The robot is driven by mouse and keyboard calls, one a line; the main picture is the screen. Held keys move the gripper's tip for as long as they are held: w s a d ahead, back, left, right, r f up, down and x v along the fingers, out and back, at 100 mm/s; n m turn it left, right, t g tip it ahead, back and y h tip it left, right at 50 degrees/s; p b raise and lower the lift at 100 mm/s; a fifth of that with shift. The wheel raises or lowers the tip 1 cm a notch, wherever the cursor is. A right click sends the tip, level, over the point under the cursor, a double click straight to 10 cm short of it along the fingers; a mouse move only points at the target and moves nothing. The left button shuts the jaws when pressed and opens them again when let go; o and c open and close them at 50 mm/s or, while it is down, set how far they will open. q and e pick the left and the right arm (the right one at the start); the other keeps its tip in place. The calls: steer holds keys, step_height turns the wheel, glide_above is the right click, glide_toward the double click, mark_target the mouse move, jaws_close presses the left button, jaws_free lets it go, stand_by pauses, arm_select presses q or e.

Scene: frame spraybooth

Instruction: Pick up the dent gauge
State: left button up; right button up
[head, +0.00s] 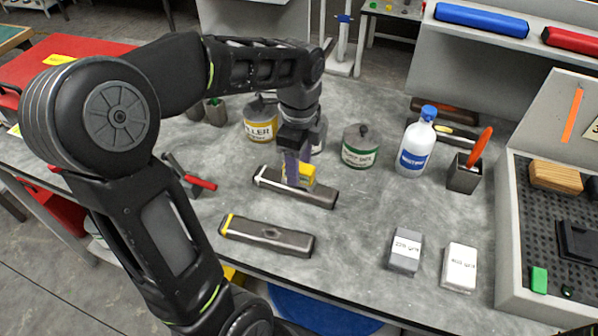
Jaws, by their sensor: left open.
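My left gripper (298,180) points down, open, over the middle of a long dark grey bar (322,198) with a pale band at its left end. A small yellow piece (307,172) shows right at the fingers; I cannot tell whether it lies between or behind them. A second long grey bar (275,238) with a yellow band lies nearer the front edge. No label marks the dent gauge, so I cannot tell for certain which of these it is. The fingers hide part of the first bar. My right gripper is not in view.
Behind stand a filler can (260,122), a green-labelled can (360,150), a blue-capped bottle (416,145) and a cup (464,176) with an orange-handled tool. A red-handled tool (200,183) lies left. Two small blocks, grey (405,252) and white (459,268), sit front right.

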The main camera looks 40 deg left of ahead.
arm_select(q)
step_height(320, 180, down, 4)
steer(key=shift+r, duration=0.25)
steer(key=shift+c, duration=0.4)
jaws_close()
stand_by(0.4)
